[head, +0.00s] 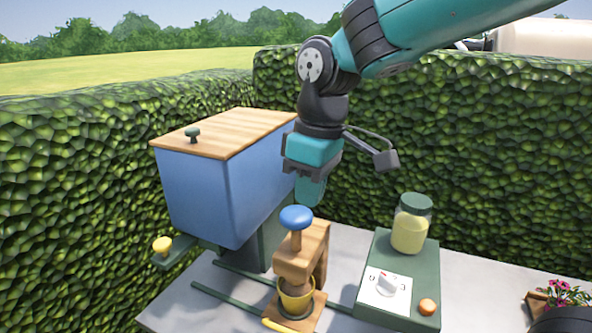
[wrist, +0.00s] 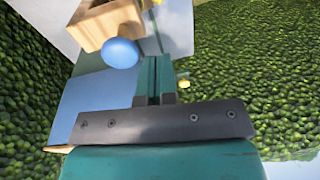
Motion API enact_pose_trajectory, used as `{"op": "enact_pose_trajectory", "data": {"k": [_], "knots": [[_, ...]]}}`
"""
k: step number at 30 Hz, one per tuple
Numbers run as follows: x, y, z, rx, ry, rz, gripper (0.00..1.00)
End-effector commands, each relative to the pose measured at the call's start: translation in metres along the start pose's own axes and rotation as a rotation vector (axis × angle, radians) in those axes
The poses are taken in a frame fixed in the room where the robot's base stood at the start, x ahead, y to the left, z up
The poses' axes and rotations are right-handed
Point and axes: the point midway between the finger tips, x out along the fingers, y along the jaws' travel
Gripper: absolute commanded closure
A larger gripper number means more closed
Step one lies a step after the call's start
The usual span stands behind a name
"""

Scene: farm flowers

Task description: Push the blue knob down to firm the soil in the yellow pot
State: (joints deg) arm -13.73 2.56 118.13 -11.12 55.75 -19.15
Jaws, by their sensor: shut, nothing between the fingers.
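The blue knob (head: 296,217) tops a wooden press (head: 300,262) in the head view, raised on its stem. The yellow pot (head: 296,296) stands under the press on its wooden base; its inside is mostly hidden. My gripper (head: 309,203) is shut and empty, with its tips pointing down close above and slightly behind the knob in the picture. In the wrist view the blue knob (wrist: 121,53) lies just left of my shut fingers (wrist: 153,65). I cannot tell whether the fingertips touch the knob.
A blue bin (head: 210,190) with a wooden lid stands left of the press, with a yellow knob (head: 162,245) at its front. A green box (head: 390,270) with a dial, an orange button and a jar (head: 411,225) stands to the right. Hedges close off the back.

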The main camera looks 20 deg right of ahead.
Motion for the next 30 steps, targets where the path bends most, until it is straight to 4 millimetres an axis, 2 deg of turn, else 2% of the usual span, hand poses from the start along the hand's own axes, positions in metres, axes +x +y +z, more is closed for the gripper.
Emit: {"op": "enact_pose_trajectory", "data": {"k": [1, 3, 6, 9, 23, 26, 30], "knots": [[-0.031, 0.018, -0.02, -0.011, -0.026, 0.02, 1.0], [-0.046, 0.038, -0.037, -0.025, -0.058, 0.042, 1.0], [-0.059, 0.057, -0.054, -0.039, -0.085, 0.06, 1.0], [-0.063, 0.066, -0.061, -0.046, -0.1, 0.066, 1.0], [-0.055, 0.068, -0.062, -0.049, -0.103, 0.067, 1.0], [-0.043, 0.068, -0.06, -0.048, -0.105, 0.065, 1.0], [-0.016, 0.07, -0.057, -0.048, -0.107, 0.064, 1.0]]}}
